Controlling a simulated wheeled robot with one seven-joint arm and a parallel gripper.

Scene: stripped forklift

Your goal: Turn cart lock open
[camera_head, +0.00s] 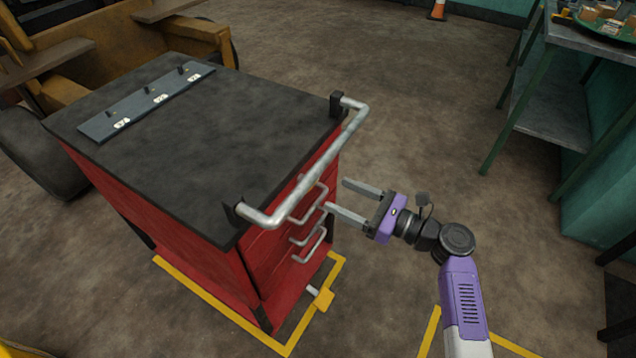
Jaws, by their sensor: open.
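A red cart (170,215) with a dark flat top stands left of centre. A silver push handle (310,172) runs along its right edge. Several silver drawer handles (306,238) are on its right face. A small yellow block (323,299) on a short pale stem sticks out low by that face; it may be the cart lock, but its state cannot be told. My gripper (336,197) is open and empty, its two fingers pointing left toward the drawer face, just right of the push handle. It stands above the yellow block. I cannot tell whether the fingers touch anything.
A grey strip (146,102) with upright pegs and white labels lies on the cart top. Yellow floor lines (205,296) run around the cart. A yellow vehicle (130,45) stands behind it. A metal table (595,42) is at upper right. Open floor lies between.

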